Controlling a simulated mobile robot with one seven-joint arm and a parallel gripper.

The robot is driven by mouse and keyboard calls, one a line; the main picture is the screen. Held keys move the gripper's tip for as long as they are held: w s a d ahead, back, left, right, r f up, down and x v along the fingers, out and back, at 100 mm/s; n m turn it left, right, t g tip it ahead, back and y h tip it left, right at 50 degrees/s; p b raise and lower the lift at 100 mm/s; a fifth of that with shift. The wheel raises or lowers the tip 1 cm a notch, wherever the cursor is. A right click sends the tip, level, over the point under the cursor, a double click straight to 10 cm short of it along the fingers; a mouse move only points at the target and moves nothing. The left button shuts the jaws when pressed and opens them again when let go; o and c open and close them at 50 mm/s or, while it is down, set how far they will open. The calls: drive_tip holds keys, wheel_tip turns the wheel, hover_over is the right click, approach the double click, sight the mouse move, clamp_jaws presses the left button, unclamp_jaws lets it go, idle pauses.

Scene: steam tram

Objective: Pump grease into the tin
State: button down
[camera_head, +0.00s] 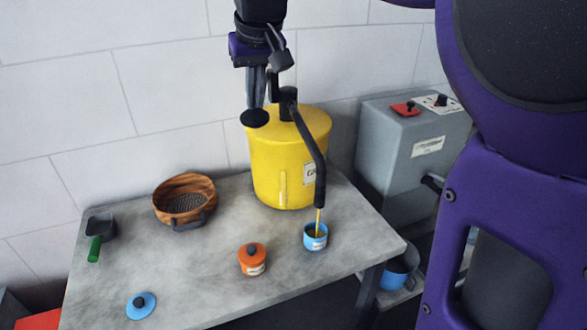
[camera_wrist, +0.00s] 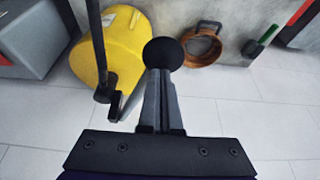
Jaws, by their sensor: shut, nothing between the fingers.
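The yellow grease drum (camera_head: 270,160) stands upright at the back of the table, with a black pump on top. The pump's black spout (camera_head: 310,160) bends down to the right, and a thin strand of yellow grease (camera_head: 318,221) runs from it into the open blue tin (camera_head: 314,240). The pump handle ends in a round black knob (camera_head: 254,118), which also shows in the wrist view (camera_wrist: 164,53). My gripper (camera_head: 257,100) is shut, fingers downward, with its tips directly above the knob or touching it.
An orange lidded tin (camera_head: 252,262), a blue lid (camera_head: 141,306), a wooden sieve (camera_head: 186,203) and a green-handled scoop (camera_head: 98,232) lie on the table. A grey cabinet (camera_head: 405,150) stands right of the drum.

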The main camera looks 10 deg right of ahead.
sight(257, 112)
drive_tip(key=shift+f+b, duration=1.65)
drive_tip(key=shift+f, duration=0.95)
wheel_tip(257, 112, up, 10)
drive_tip(key=p, duration=0.9)
drive_tip(key=shift+r, duration=1.35)
drive_tip(key=shift+f+b, duration=4.45)
drive_tip(key=shift+f, duration=1.8)
wheel_tip(257, 112, up, 11)
drive_tip(key=p, duration=0.9)
drive_tip(key=shift+f, duration=0.2)
drive_tip(key=shift+r, duration=0.95)
drive_tip(key=shift+f, duration=0.1)
